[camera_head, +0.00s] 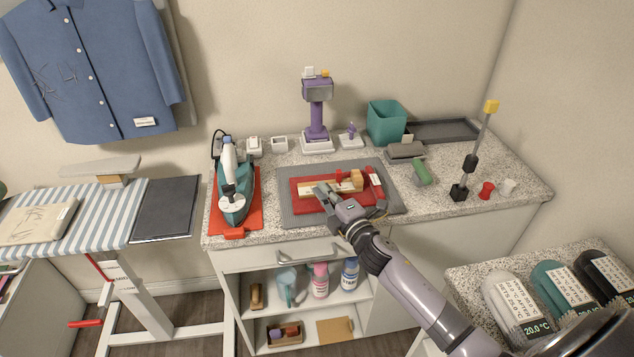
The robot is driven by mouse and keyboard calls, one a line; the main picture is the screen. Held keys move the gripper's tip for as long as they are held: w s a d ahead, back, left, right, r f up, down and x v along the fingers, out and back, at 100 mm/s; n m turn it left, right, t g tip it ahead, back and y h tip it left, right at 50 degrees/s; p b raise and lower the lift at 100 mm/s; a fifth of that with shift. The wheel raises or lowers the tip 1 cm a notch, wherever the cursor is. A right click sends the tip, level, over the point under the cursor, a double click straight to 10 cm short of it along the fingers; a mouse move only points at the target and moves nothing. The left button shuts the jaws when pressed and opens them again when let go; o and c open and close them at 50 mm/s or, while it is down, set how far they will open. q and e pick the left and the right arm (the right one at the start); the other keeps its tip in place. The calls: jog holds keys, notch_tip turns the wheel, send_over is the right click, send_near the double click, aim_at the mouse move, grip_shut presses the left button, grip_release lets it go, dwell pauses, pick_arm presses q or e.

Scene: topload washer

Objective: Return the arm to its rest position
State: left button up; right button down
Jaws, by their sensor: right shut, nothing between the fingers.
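My right arm comes in from the lower right and reaches over the speckled counter (440,206). My right gripper (324,193) is at the arm's end, shut and empty. My left gripper is not in view.
A teal iron (233,190) stands on a red rest at the left. Behind are a purple device (317,115) and a teal bin (386,122). A black stand with a yellow top (491,106) is at right.

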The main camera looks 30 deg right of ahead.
jog(key=s, duration=0.5)
jog(key=shift+s+a, duration=0.1)
jog(key=shift+s, duration=0.25)
jog(key=shift+s+d, duration=0.15)
jog(key=shift+d, duration=0.05)
jog(key=shift+s+f+m+h, duration=0.2)
jog(key=shift+s+m+h, duration=0.1)
jog(key=shift+m, duration=0.3)
jog(key=s+a+f+m+g, duration=0.3)
jog(key=s+m+g, duration=0.2)
jog(key=s, duration=0.5)
jog(key=s+a+f+m+g, duration=0.3)
jog(key=s+a+m+g, duration=0.15)
jog(key=s, duration=0.55)
jog(key=s+a+f+m+g, duration=0.35)
jog(key=s+m+g, duration=0.2)
jog(key=s, duration=0.45)
notch_tip(320, 180, down, 25)
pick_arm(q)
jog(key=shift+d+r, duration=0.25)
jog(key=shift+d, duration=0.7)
pick_arm(e)
jog(key=s+d+f+g, duration=0.1)
jog(key=s+d+f, duration=0.1)
jog(key=s+f, duration=0.6)
jog(key=s+d+f+g, duration=0.1)
jog(key=s+d+f, duration=0.1)
jog(key=s+f, duration=0.7)
jog(key=shift+s+f, duration=0.25)
jog(key=shift+f, duration=0.15)
